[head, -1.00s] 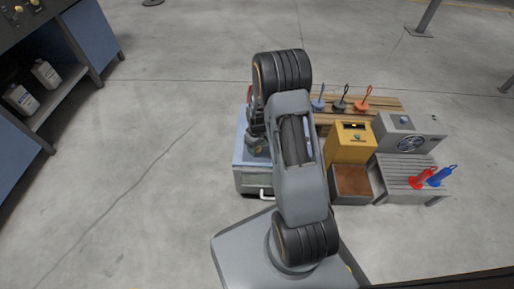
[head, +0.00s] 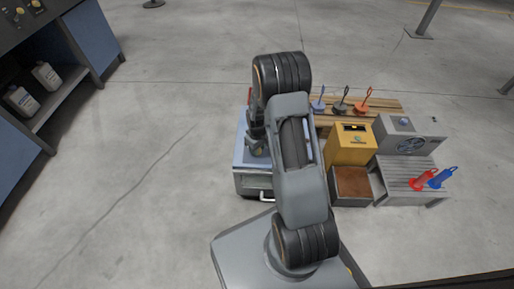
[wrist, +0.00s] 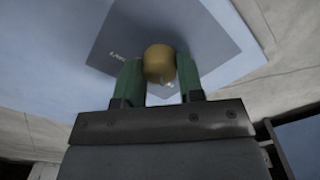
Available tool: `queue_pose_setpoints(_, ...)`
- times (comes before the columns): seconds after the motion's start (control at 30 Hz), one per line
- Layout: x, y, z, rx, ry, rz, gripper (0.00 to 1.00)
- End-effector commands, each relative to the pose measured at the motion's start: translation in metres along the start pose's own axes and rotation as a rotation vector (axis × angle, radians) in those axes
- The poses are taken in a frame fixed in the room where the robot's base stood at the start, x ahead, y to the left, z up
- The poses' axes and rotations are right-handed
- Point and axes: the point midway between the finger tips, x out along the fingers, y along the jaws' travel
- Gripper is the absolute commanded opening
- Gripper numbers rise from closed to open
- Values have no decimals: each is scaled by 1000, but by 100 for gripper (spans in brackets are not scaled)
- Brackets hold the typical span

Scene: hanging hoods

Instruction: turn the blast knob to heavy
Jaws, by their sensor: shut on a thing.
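The blast knob (wrist: 159,64) is a round, brass-yellow knob in the wrist view. It stands on a dark grey-blue plate (wrist: 215,45) with small white markings, partly hidden by the fingers and too small to read. My gripper (wrist: 159,74) has green fingers, one on each side of the knob, shut on it. Which marking the knob points to cannot be told. In the head view, my arm stands over a cabinet with a pale blue top (head: 241,150); the knob is hidden there.
Right of the cabinet stand a yellow box (head: 352,145), an open brown-filled bin (head: 353,186), a grey fan unit (head: 403,137) and a slatted bench (head: 403,178) with red and blue items. A wooden rack (head: 385,104) holds hooded tools behind. Floor at left is clear.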

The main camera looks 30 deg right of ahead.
Motion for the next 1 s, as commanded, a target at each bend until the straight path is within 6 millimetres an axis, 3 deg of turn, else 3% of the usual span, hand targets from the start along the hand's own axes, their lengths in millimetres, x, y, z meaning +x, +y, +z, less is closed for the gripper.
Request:
queue_pose_setpoints(0.37,-2,0,0,178,0,0,11)
queue_pose_setpoints(1.0,-2,0,0,782,0,0,11)
